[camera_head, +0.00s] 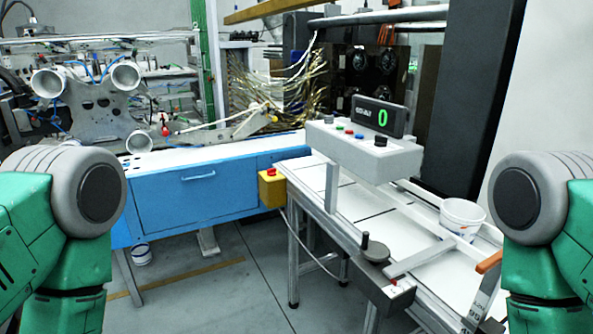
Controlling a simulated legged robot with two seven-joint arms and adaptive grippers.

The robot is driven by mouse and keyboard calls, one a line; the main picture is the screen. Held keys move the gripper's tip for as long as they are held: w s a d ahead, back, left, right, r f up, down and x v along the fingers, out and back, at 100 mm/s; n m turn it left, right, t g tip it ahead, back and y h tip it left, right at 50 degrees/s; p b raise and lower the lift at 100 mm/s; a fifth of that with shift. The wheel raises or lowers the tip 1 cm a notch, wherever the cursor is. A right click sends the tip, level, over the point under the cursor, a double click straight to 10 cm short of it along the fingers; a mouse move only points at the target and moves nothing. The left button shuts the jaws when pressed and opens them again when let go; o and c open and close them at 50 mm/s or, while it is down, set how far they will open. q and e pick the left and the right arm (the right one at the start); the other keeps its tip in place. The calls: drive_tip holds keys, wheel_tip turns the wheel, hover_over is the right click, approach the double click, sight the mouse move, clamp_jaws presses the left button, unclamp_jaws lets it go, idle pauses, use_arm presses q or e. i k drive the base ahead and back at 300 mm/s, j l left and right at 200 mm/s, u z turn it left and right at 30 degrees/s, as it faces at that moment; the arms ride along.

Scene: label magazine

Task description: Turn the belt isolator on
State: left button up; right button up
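A pale grey control box (362,152) stands on posts above the white conveyor bench. It has a row of small coloured buttons (347,131) and a black knob (381,140) at its right end. A count display (380,117) on top shows a green 0. Nearer me, a dark box (386,289) on the bench's front edge carries a round grey disc with an upright black handle (374,249) and a small red part. No label tells me which control is the belt isolator. Both my grippers are out of view; only my green and grey arms show at the sides.
A yellow box with a red button (271,187) hangs at the bench's left end. A white bucket (461,216) and an orange-handled tool (489,263) are on the right. A blue cabinet (195,190) stands at the left. The floor in front is open.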

sight(272, 172)
drive_tip(key=i+j+z, duration=0.2)
drive_tip(key=z, duration=0.3)
drive_tip(key=i+j+z, duration=0.2)
drive_tip(key=z, duration=0.3)
drive_tip(key=i+j+z, duration=0.1)
drive_tip(key=j+z, duration=0.4)
